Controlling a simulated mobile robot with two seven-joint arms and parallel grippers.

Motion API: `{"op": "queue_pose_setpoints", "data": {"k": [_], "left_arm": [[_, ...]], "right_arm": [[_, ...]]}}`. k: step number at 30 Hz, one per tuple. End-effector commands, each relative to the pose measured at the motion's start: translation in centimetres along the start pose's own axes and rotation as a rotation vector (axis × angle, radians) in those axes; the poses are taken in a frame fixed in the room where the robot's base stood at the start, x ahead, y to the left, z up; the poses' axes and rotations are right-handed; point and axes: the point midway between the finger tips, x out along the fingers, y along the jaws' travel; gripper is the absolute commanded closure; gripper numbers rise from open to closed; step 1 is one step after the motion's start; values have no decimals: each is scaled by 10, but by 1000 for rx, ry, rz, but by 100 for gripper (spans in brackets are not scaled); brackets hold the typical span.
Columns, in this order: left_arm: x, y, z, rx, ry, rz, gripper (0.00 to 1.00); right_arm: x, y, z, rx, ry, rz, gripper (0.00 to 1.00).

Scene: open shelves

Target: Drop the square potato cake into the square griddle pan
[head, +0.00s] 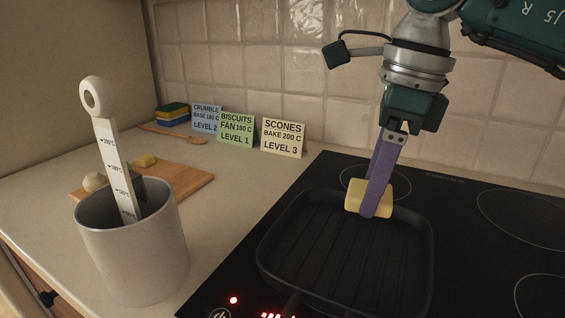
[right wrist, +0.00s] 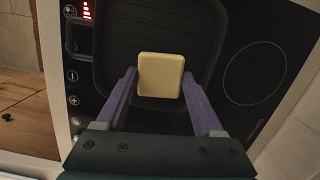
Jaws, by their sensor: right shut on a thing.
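The square potato cake (head: 354,197) is pale yellow and is held by my right gripper (head: 372,205), whose purple fingers point down. In the right wrist view the cake (right wrist: 160,75) sits between the two fingertips of the gripper (right wrist: 160,80). The black square griddle pan (head: 345,250) with a ridged base stands on the hob. The cake is over the far part of the pan, above its base; the exact height is hard to tell. The pan also shows behind the cake in the right wrist view (right wrist: 200,35). My left gripper is not in view.
A grey pot (head: 135,250) with a white thermometer (head: 115,170) stands left of the black hob (head: 465,240). Behind it are a wooden board (head: 185,185), a wooden spoon (head: 185,136), sponges (head: 172,114) and recipe cards (head: 283,138). The hob's right side is clear.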

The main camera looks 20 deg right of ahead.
Motion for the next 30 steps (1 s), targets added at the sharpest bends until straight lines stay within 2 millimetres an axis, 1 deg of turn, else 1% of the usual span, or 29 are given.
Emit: {"op": "queue_pose_setpoints", "data": {"k": [1, 6, 9, 16, 17, 18, 25, 30], "left_arm": [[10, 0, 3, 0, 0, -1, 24], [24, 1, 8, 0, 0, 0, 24], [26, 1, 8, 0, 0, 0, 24], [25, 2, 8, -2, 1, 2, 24], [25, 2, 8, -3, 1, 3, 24], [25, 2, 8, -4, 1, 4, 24], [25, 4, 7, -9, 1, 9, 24], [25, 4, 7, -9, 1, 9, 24]], "right_arm": [[13, 0, -2, 0, 0, 1, 62], [30, 0, -5, 1, -1, 1, 62], [34, 0, -5, 1, 0, 0, 62], [33, 0, -5, 0, 0, 0, 62], [33, 0, -5, 0, 0, 0, 30], [33, 0, -5, 0, 0, 0, 25], [33, 0, -5, 0, 0, 0, 0], [33, 0, -5, 0, 1, 0, 0]]}}
